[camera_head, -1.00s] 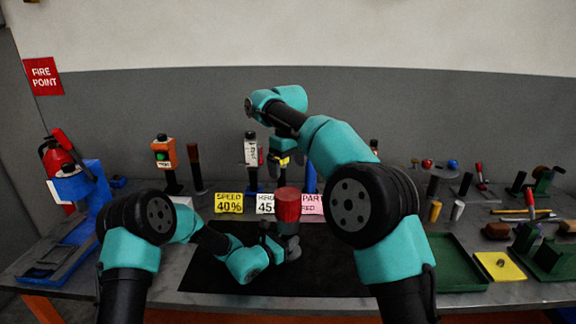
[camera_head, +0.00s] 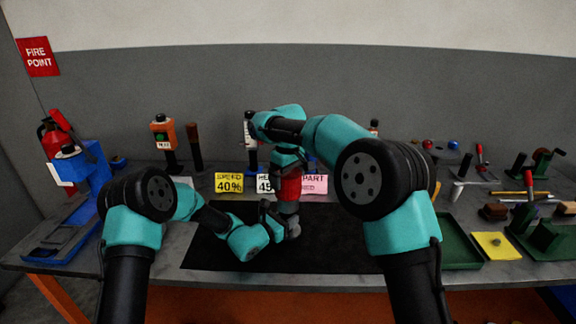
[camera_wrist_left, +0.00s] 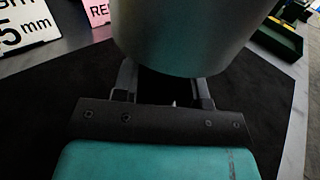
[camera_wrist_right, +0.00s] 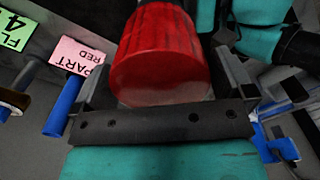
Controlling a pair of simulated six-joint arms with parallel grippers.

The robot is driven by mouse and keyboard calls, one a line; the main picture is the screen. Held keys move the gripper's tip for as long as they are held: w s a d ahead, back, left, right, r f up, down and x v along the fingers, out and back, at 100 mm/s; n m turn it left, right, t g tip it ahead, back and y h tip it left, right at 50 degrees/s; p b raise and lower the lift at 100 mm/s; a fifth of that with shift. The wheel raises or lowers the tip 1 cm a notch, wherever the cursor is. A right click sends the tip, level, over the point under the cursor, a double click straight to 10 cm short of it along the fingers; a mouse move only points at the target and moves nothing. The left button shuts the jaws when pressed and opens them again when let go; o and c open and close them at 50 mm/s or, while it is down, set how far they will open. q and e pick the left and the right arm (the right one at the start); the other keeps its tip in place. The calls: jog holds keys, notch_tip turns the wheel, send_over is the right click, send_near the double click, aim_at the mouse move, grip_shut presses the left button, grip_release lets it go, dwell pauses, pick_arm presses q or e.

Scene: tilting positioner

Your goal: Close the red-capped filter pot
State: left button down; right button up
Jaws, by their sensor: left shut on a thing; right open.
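The filter pot's red cap (camera_head: 289,188) shows above its grey body in the head view. In the right wrist view the ribbed red cap (camera_wrist_right: 160,55) fills the space between the jaws. The grey pot body (camera_wrist_left: 185,35) is large in the left wrist view, between the fingers. My left gripper (camera_head: 283,222) is shut on the pot body, low over the black mat. My right gripper (camera_head: 289,168) is open, pointing down from above, with its fingers on either side of the cap. Whether the cap is fully seated cannot be told.
The black mat (camera_head: 340,250) is otherwise clear. Yellow (camera_head: 229,183) and pink (camera_head: 314,185) signs stand behind the pot. A blue fixture (camera_head: 90,180) is at left. Green trays (camera_head: 455,240), a yellow plate (camera_head: 497,245) and tools are at right. An orange button box (camera_head: 163,138) stands behind.

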jog(key=shift+f, duration=0.55)
jog(key=c, duration=0.8)
jog(key=o, duration=0.8)
jog(key=shift+r, duration=0.1)
notch_tip(320, 180, up, 12)
jog(key=shift+f, duration=0.1)
